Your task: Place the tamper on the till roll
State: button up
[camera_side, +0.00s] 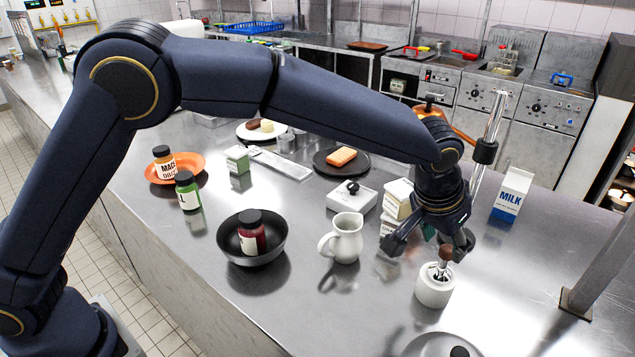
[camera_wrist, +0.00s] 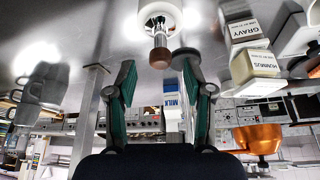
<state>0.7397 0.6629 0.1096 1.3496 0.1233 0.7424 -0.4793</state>
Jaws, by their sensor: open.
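The till roll (camera_side: 434,292) is a short white cylinder standing upright on the steel counter, right of the white jug. The tamper, with a round brown knob (camera_side: 446,253) and a shiny metal lower part, stands upright at the top of the roll. In the wrist view the knob (camera_wrist: 159,58) points toward me, with the white roll (camera_wrist: 160,12) beyond it. Whether the metal part rests on the rim or sits in the core I cannot tell. My gripper (camera_side: 428,246) is open above the tamper. In the wrist view its fingers (camera_wrist: 160,76) are apart with nothing between the tips.
Close by are the jug (camera_side: 346,238), stacked cartons (camera_side: 398,194), a milk carton (camera_side: 512,194) and a grey lid (camera_side: 425,346) at the front. A black bowl (camera_side: 240,258) holding a jar is further left. A metal post (camera_side: 590,270) stands at right; counter before it is clear.

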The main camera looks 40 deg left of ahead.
jog(key=s+a+r+n, duration=0.1)
jog(key=s+a+r, duration=0.3)
jog(key=a+r, duration=0.4)
jog(key=s+a+r+n, duration=0.1)
jog(key=s+a+r, duration=0.35)
jog(key=a, duration=0.65)
jog(key=s+a+f, duration=0.1)
jog(key=s+a, duration=0.6)
jog(key=s, duration=0.2)
jog(key=s+a+f+n+t+y, duration=0.1)
jog(key=s+a, duration=0.6)
jog(key=s, duration=0.3)
jog(key=shift+a+f, duration=0.25)
jog(key=shift+a, duration=0.1)
jog(key=shift+s, duration=0.1)
